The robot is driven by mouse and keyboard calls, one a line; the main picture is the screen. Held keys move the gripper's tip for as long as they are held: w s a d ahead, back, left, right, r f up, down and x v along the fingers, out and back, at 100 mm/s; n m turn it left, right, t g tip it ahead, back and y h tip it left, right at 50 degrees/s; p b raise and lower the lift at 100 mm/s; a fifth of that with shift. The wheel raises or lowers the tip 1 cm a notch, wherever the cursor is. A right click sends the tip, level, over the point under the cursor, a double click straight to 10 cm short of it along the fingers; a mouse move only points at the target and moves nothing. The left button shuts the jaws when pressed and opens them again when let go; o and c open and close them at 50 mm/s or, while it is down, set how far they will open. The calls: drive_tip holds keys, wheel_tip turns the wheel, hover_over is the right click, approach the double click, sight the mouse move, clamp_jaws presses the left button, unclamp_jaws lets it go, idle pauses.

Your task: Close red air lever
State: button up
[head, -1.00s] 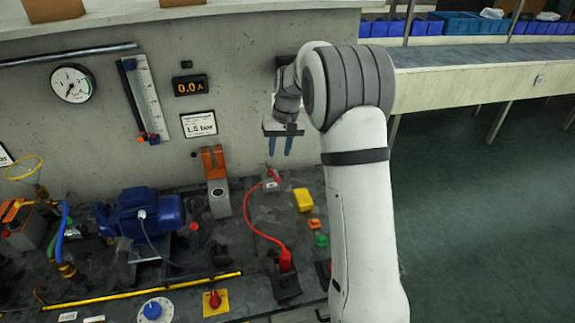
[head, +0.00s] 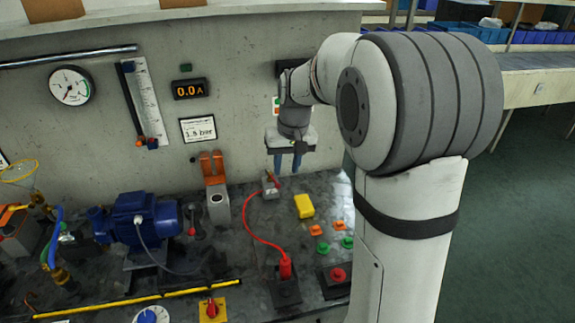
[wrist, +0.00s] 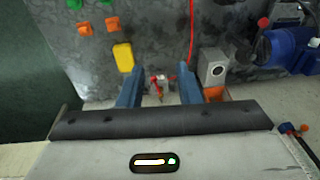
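A small grey fitting with a red lever (head: 269,182) stands on the dark bench near the wall in the head view, at the far end of a red hose (head: 256,232). In the wrist view the red lever (wrist: 158,80) shows between my two blue fingers. My gripper (head: 287,166) is open and empty, above and slightly right of the fitting in the head view, pointing down. The fingers (wrist: 160,74) appear apart from the lever; the exact height gap cannot be told. The lever's exact angle is too small to read.
A yellow block (head: 304,206) lies right of the fitting, and a grey socket with an orange lid (head: 216,188) stands left. Another red-knobbed lever (head: 192,231) is beside the blue motor (head: 143,222). The red hose ends in a red plug (head: 285,268). The wall is close behind.

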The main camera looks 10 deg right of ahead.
sight(274, 180)
drive_tip(key=shift+f, duration=0.1)
drive_tip(key=shift+c, duration=0.4)
